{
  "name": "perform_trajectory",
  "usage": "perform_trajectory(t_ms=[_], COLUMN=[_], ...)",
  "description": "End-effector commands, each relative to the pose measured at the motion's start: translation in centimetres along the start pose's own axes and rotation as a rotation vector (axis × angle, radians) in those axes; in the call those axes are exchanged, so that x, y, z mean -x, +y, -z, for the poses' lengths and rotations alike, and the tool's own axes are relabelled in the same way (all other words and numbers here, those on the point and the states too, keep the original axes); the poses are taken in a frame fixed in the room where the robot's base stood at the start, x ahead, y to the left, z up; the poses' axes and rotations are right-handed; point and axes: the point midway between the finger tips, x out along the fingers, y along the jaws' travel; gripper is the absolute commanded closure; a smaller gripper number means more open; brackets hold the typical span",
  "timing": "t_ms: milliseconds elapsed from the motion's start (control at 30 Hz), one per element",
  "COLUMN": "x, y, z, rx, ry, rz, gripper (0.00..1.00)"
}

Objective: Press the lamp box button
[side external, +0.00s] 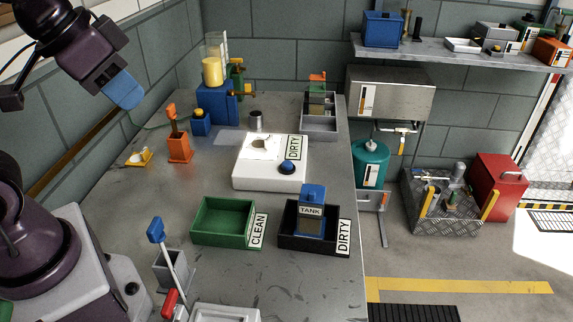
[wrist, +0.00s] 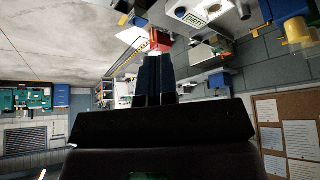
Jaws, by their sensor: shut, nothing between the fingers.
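The lamp box (side external: 250,178) is a white box on the grey table, with a DIRTY label on top. A dark blue domed button (side external: 288,166) is on its top toward the front right. A round tan fitting and a bright white patch show on its top at the back; I cannot tell if a lamp is lit. My gripper (side external: 123,92) has blue fingers and is high at the upper left, well apart from the box. In the wrist view the fingers (wrist: 156,75) are together and empty. A white piece with the DIRTY label (wrist: 193,18) shows near the top edge there.
A green CLEAN tray (side external: 225,236) and a black DIRTY tray (side external: 292,243) holding a blue TANK (side external: 312,208) stand in front of the box. An orange holder (side external: 179,148) and a blue apparatus (side external: 218,103) stand behind. A holder with blue-handled tool (side external: 170,268) is at front left.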

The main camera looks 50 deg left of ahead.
Motion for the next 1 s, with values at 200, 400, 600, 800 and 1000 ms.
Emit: perform_trajectory(t_ms=[200,400,600,800,1000], x=[0.0,-1.3,-4.8,-9.6,-15.7], y=[0.0,-0.7,-1.8,-2.9,-4.0], z=[0.0,-0.3,0.5,3.2,6.0], rx=[0.000,0.032,0.066,0.125,0.215], ry=[0.000,-0.067,-0.216,-0.269,-0.257], rz=[0.000,0.020,0.054,0.067,0.051], gripper=[1.00,1.00,1.00,1.00,1.00])
